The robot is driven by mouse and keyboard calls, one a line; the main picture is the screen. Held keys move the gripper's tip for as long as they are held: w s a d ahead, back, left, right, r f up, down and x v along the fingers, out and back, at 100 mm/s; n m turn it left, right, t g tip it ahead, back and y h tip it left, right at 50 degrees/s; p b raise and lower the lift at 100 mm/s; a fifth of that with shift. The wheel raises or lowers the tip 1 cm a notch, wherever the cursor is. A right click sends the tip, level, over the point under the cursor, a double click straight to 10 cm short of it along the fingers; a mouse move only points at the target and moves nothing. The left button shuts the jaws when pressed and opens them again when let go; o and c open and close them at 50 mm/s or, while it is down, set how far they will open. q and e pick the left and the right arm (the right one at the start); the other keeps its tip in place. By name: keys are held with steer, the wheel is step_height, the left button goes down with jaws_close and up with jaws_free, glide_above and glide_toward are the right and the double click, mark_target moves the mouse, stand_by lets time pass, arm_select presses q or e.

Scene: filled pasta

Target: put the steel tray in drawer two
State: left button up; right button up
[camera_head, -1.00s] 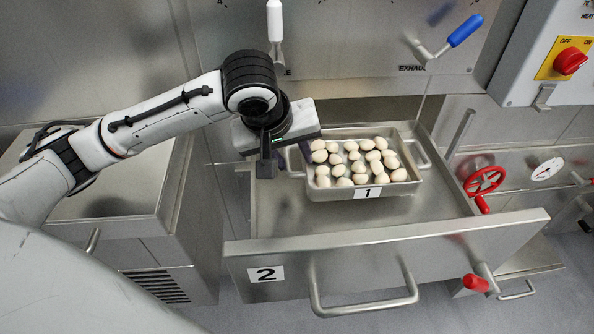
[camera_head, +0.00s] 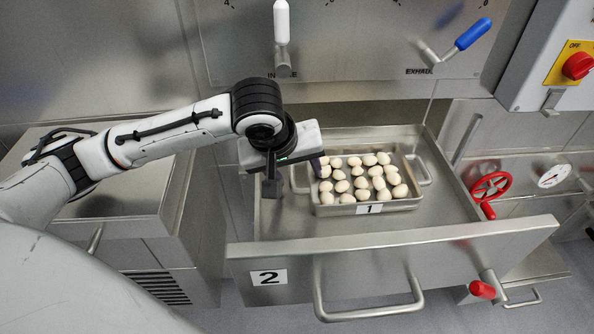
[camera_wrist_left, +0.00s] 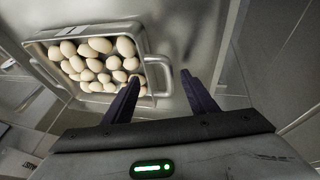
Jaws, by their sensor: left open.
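The steel tray (camera_head: 407,203), labelled 1 and filled with several pale round pieces, sits inside the open drawer two (camera_head: 440,240), whose front carries a 2 label. The tray also shows in the left wrist view (camera_wrist_left: 38,48), with its near handle (camera_wrist_left: 160,72) at the fingers. My left gripper (camera_head: 296,176) is at the tray's left end, open. In the left wrist view its two dark fingers (camera_wrist_left: 160,98) stand apart, with the tray handle just beyond and between them. I cannot tell whether they touch it. My right gripper is not in view.
The drawer has a bar handle (camera_head: 370,312) at its front and bare floor around the tray. A red valve wheel (camera_head: 491,186) and a red-tipped lever (camera_head: 482,290) are at right. A steel cabinet (camera_head: 110,205) stands at left. White and blue levers hang above.

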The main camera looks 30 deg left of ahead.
arm_select(q)
steer(key=p+v, duration=0.2)
steer(key=v, duration=0.9)
steer(key=shift+s+r, duration=0.2)
steer(key=shift+r, duration=0.05)
stand_by(1.0)
